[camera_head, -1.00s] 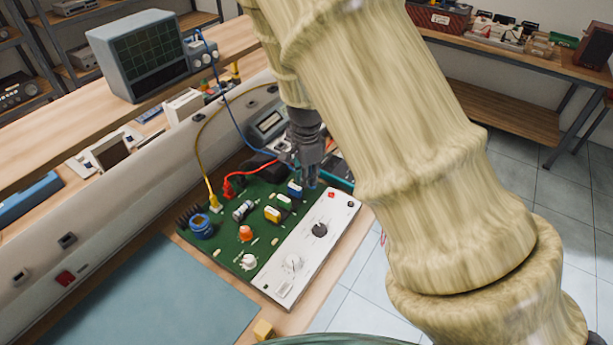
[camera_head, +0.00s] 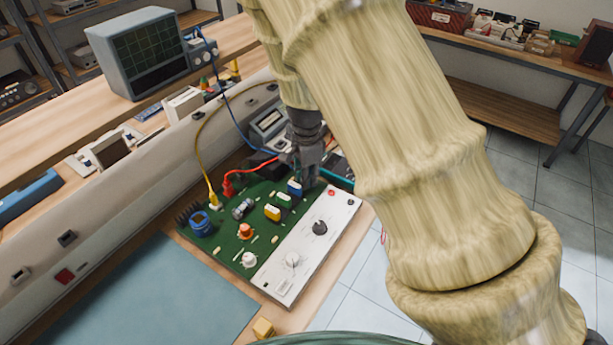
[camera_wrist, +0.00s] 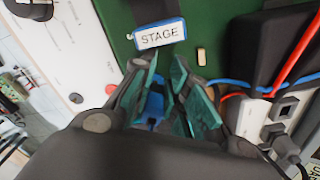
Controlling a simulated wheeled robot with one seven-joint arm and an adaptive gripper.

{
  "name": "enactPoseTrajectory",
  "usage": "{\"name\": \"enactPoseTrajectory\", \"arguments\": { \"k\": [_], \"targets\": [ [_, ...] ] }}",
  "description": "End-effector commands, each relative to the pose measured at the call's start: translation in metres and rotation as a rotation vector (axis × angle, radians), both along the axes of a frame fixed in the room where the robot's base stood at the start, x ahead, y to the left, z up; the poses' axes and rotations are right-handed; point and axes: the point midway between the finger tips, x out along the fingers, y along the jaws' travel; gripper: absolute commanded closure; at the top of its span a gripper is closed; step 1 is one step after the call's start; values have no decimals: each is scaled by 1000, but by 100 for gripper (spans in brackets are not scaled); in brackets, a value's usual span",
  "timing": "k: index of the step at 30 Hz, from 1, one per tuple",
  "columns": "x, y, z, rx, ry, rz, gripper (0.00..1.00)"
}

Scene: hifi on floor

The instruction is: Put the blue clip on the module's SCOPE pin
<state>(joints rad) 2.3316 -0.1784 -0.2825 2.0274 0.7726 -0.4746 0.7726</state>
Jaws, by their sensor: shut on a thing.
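The module is a green board (camera_head: 225,245) with a white control panel (camera_head: 318,245) along its right side, lying on the bench. My gripper (camera_head: 306,183) is low over the board's far right corner, close to a small blue block (camera_head: 294,188). In the wrist view my gripper (camera_wrist: 167,78) is shut on the blue clip (camera_wrist: 154,106), which shows between the teal finger pads. A blue-edged block labelled STAGE (camera_wrist: 160,34) is just beyond the fingertips. I cannot make out the SCOPE pin; the fingers hide part of the board.
A blue cable (camera_head: 232,118) runs from the oscilloscope (camera_head: 138,52) toward my gripper. Yellow (camera_head: 196,140) and red (camera_head: 250,170) leads are clipped to the board. A black box and sockets (camera_wrist: 280,110) stand at right in the wrist view. A blue-grey mat (camera_head: 160,300) is clear.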

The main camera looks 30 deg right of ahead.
Motion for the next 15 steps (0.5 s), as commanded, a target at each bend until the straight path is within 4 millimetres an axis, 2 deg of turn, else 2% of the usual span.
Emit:
{"name": "enactPoseTrajectory", "arguments": {
  "k": [15],
  "targets": [
    [0, 0, -5, 0, 0, 0, 100]
  ]
}}
